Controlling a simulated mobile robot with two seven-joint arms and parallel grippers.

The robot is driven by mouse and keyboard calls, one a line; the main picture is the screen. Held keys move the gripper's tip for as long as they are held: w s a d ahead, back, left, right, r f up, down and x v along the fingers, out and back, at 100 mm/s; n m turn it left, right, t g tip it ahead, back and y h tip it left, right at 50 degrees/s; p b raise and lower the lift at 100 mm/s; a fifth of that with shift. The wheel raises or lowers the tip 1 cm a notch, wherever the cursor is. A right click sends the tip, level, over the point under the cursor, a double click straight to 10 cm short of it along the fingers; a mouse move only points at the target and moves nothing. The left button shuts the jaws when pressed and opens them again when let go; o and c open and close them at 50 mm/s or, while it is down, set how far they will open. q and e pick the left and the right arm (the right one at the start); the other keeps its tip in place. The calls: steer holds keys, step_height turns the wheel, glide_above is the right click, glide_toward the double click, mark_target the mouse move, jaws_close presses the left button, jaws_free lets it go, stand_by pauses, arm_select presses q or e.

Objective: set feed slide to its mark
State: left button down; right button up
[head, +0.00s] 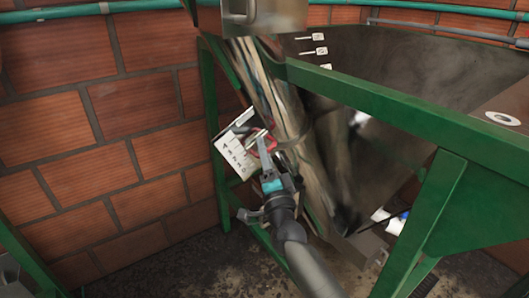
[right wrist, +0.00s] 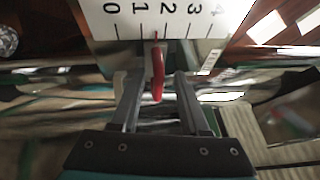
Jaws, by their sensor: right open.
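The white scale plate (head: 236,158) is fixed at a tilt beside the slanted chute in the head view. In the right wrist view the scale plate (right wrist: 180,15) fills the top, with the figures 0 to 4 over short tick marks. A red handle (right wrist: 157,72) hangs below the scale, its thin top end between the 1 and 2 marks; it is small in the head view (head: 271,144). My right gripper (right wrist: 157,88) is open, with one finger on each side of the red handle and gaps visible. No separate target mark can be made out. My left gripper is out of view.
A green steel frame (head: 385,105) crosses on the right around a large dark hopper (head: 430,65). A brick wall (head: 90,130) stands at the left. A grey metal box (head: 270,15) is above the chute.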

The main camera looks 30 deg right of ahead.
arm_select(q)
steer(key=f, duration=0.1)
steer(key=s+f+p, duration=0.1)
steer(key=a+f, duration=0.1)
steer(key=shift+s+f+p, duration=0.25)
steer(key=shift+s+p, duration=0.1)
steer(key=shift+p, duration=0.05)
arm_select(e)
steer(key=v, duration=1.5)
steer(key=shift+s+a, duration=0.15)
